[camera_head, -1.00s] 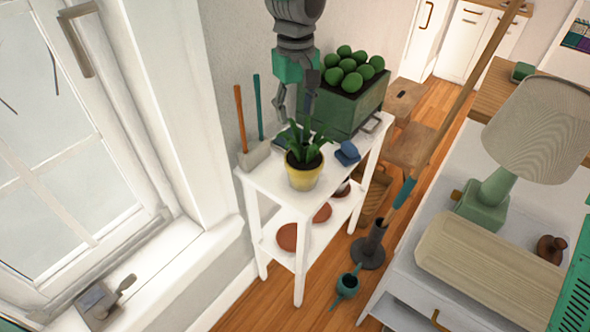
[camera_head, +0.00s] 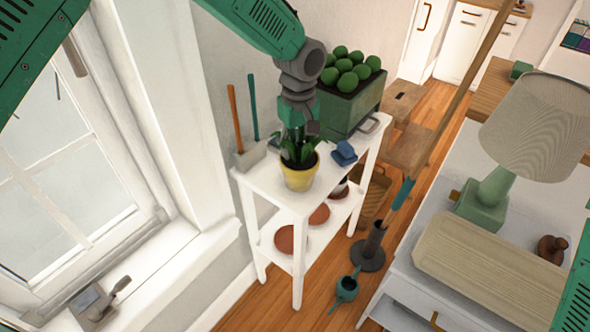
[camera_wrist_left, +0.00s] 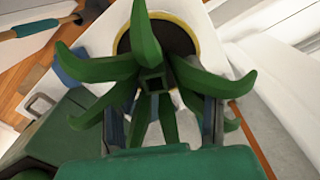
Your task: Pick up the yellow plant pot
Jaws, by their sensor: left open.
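The yellow plant pot (camera_head: 299,177) stands upright near the front end of the white shelf's top (camera_head: 273,187), with a green leafy plant (camera_head: 300,150) in it. My left gripper (camera_head: 297,136) points down from above, directly over the plant. In the left wrist view the open left gripper (camera_wrist_left: 170,115) has a finger on each side of the leaves. The pot's yellow rim (camera_wrist_left: 191,36) and dark soil show beyond the leaves. Leaves hide parts of the fingers, and I cannot tell whether they touch the pot. The right gripper is not seen.
A green planter (camera_head: 350,108) with round green plants stands behind on the shelf. A blue object (camera_head: 344,154) lies right of the pot. A dresser with a lamp (camera_head: 535,130) is on the right.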

